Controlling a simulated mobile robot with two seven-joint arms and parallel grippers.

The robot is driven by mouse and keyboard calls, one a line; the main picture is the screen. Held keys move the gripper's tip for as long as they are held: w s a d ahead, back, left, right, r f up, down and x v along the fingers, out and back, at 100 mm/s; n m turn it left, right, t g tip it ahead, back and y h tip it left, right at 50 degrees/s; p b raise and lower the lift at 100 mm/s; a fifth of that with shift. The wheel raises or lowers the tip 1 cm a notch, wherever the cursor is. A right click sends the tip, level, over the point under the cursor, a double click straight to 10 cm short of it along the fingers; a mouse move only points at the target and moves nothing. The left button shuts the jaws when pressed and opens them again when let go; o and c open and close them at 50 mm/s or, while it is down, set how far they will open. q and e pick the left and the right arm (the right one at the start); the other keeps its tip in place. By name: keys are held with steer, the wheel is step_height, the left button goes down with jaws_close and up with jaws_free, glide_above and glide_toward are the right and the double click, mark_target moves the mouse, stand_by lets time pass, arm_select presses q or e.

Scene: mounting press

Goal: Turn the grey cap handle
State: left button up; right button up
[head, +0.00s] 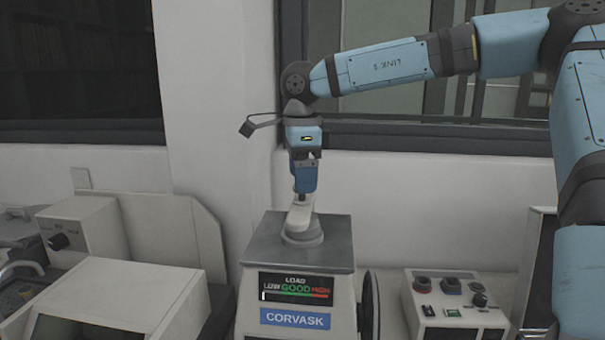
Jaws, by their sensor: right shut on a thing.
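The press (258,250), with a grey top and a blue CORVASK label, stands at the lower middle of the head view. Its grey cap handle (297,220) rises from a round base on the top, with a pale upper part. My right gripper (302,195) points straight down over the handle and is shut on its upper part. The fingertips are small here and partly merge with the handle. My left gripper is not in view.
A control box (450,310) with knobs and buttons stands to the right. A pale machine (120,290) and a box with a black knob (90,235) stand to the left. A dark wheel (370,305) is on the press's right side. The wall and window are behind.

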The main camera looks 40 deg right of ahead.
steer(key=n, duration=0.7)
steer(key=shift+p, duration=0.35)
steer(key=n, duration=0.3)
steer(key=shift+n, duration=0.4)
steer(key=shift+n+p, duration=0.45)
steer(key=shift+n, duration=1.25)
steer(key=o, duration=0.8)
step_height(320, 180, up, 14)
steer(key=shift+f, duration=0.1)
